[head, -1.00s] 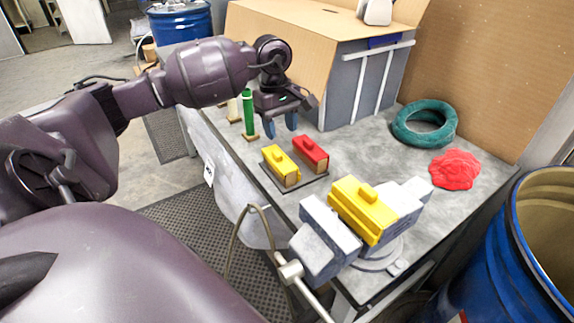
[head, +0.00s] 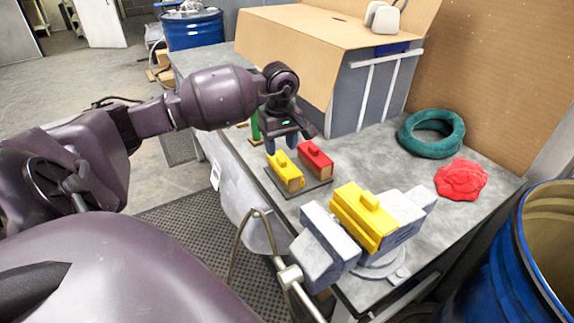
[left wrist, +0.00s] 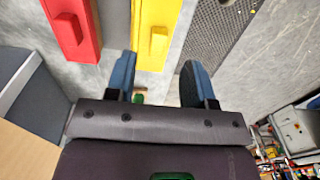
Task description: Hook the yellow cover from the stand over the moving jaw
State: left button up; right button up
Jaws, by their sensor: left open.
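The yellow cover (head: 287,172), a block with a raised tab on top, sits on the dark stand (head: 315,186) beside a red cover (head: 316,160). My left gripper (head: 281,144) is open and empty, just behind and above the yellow cover. In the left wrist view, the yellow cover (left wrist: 160,36) lies ahead of and roughly between the blue fingers, apart from them. The grey vise (head: 322,245) stands at the front of the bench. Its jaw by the handle is bare; another yellow cover (head: 364,217) sits over the other jaw. My right gripper is not in view.
A green post (head: 255,128) stands behind my left gripper. A teal ring (head: 431,132) and a red cloth (head: 461,180) lie to the right. A cardboard-topped box (head: 330,50) fills the bench's back. A blue drum (head: 530,260) stands at the front right.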

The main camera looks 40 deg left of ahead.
aim_at(282, 158)
pick_arm(q)
notch_tip(282, 158, down, 4)
jog(key=shift+w+f, duration=0.1)
grip_shut()
dwell(0.4)
